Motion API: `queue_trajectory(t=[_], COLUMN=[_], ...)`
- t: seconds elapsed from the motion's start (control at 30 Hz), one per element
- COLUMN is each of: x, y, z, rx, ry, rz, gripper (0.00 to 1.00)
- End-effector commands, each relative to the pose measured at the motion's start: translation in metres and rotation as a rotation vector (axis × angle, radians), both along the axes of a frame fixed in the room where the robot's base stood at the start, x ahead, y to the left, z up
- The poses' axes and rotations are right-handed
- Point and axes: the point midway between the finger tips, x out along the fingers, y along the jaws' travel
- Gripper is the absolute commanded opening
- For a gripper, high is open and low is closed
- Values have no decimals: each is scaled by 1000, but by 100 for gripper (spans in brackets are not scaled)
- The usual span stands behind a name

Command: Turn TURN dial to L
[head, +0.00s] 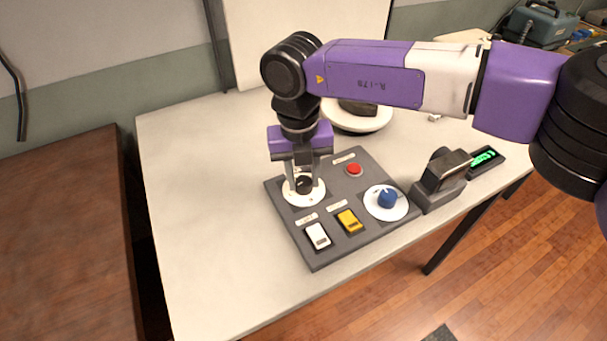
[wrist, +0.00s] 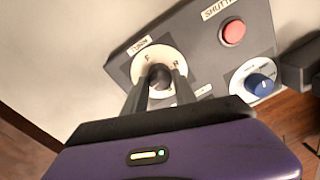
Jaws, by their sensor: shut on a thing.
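The TURN dial is a dark knob (wrist: 159,77) on a round white plate (head: 304,195) at the upper left of a grey control panel (head: 350,250). In the wrist view its label and the letters F and R on the plate show; an L is not visible to me. My gripper (head: 304,181) points down over the dial, its two fingers on either side of the knob, shut on it. The fingers hide part of the knob and plate, so I cannot read where the knob points.
The panel also bears a red button (head: 354,170), a blue dial (head: 387,198), a white switch (head: 317,236) and a yellow switch (head: 349,221). A dark device (head: 440,182) stands close right of the panel. The table (head: 190,220) is clear to the left.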

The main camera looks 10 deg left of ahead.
Motion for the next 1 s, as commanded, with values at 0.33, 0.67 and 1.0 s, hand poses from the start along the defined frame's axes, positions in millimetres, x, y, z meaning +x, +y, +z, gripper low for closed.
queue_trajectory(t=[0.33,0.67,1.0], x=[1,1,1], y=[1,1,1], z=[2,1,1], rx=[1,2,2], ry=[-2,-3,-4], rz=[-183,-235,-235], gripper=[0,0,35])
